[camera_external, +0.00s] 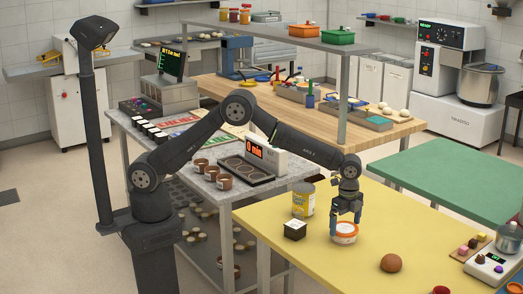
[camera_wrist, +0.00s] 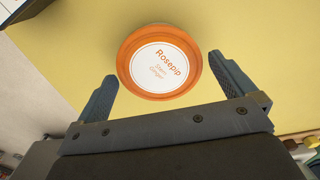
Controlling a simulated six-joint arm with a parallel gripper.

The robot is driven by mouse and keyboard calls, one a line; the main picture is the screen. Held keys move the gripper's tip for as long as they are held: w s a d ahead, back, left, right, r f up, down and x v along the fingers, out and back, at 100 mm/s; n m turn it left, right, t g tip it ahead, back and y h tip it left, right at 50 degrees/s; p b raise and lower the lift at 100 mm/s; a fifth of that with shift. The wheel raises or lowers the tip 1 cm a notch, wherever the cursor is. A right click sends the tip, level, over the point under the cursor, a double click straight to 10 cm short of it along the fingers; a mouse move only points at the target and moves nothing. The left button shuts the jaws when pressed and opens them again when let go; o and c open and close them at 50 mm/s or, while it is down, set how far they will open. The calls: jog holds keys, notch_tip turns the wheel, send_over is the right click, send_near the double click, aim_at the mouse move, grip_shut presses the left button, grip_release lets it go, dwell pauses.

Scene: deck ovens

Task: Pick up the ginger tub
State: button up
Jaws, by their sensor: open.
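The ginger tub (camera_external: 344,238) is a small round white tub with an orange lid rim, upright on the yellow table. In the wrist view the tub (camera_wrist: 160,85) shows from above; its white label reads "Rosepip" with smaller words that look like "Stem Ginger". My gripper (camera_external: 346,218) points down at the tub and is open and empty. In the wrist view the gripper (camera_wrist: 163,68) has one fingertip on each side of the lid. I cannot tell exactly how far down the fingers reach beside the tub.
On the yellow table (camera_external: 300,258), a yellow can (camera_external: 303,199) and a dark box (camera_external: 294,231) stand left of the tub. A brown round bun (camera_external: 391,262) lies to the right. A scale (camera_external: 493,268) is farther right. The table between tub and scale is mostly clear.

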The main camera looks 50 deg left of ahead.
aim_at(344, 227)
notch_tip(344, 227, down, 3)
jog(key=shift+a+f, duration=0.1)
jog(key=shift+f, duration=0.05)
jog(key=c, duration=0.8)
jog(key=shift+c, duration=0.2)
jog(key=shift+r, duration=0.2)
